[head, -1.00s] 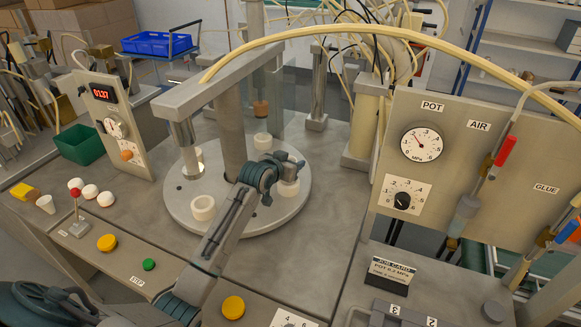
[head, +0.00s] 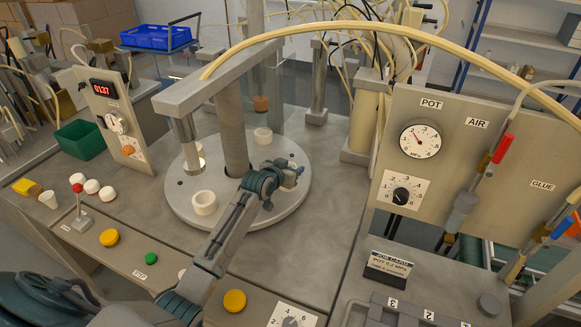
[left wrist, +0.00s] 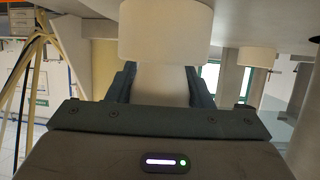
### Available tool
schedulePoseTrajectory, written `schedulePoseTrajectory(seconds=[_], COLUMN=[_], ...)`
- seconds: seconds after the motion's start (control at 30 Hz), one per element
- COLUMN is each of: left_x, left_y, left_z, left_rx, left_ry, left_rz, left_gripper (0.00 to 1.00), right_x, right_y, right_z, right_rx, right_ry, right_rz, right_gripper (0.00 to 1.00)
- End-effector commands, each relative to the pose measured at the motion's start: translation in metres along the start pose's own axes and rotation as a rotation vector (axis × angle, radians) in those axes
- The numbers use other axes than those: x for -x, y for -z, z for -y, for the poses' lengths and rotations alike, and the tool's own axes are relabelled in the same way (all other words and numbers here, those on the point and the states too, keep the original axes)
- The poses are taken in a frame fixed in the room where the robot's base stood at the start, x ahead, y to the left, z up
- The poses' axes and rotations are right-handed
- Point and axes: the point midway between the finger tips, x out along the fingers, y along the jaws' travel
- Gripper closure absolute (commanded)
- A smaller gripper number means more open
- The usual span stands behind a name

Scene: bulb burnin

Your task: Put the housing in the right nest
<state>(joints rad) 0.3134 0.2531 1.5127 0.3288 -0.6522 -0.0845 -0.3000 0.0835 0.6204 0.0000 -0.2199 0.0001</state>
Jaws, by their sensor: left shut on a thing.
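My left gripper (head: 291,176) is over the right side of the round grey turntable (head: 240,222). In the left wrist view, its jaws are shut on the narrower part of a white housing (left wrist: 165,32), whose wide cylinder shows beyond the fingers. My right gripper is out of view.
A grey post (head: 232,125) rises from the turntable's middle, carrying an overhead arm (head: 215,80). A gauge panel (head: 455,165) stands on the right. The bench right of the turntable is clear.

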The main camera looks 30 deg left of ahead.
Motion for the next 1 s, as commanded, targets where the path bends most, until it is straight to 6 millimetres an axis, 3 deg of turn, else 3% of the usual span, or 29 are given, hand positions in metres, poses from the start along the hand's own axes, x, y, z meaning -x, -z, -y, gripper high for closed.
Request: schedulePoseTrajectory(seconds=[0.13,0.17,0.23,0.27,0.57,0.7,1.0], left_x=[-0.001,-0.001,-0.001,-0.001,0.000,0.006,0.060], left_y=[-0.001,-0.001,-0.001,-0.001,0.001,0.015,0.007], left_z=[0.000,0.000,0.000,0.000,0.000,0.000,0.001], left_rx=[0.000,0.000,0.000,0.000,0.000,-0.002,-0.005], left_ry=[0.000,0.000,0.000,0.000,0.000,0.000,0.000], left_rz=[0.000,0.000,0.000,0.000,0.000,-0.002,-0.001], left_gripper=[0.75,0.48,0.34,0.32,0.32,0.32,0.32], right_x=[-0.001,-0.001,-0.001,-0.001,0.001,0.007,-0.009], right_y=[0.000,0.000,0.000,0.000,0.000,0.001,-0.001], right_z=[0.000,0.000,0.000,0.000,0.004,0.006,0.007], right_rx=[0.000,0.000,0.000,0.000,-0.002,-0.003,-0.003], right_ry=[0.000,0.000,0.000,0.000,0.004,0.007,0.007], right_rz=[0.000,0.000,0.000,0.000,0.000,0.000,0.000], right_gripper=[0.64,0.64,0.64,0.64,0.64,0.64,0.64])
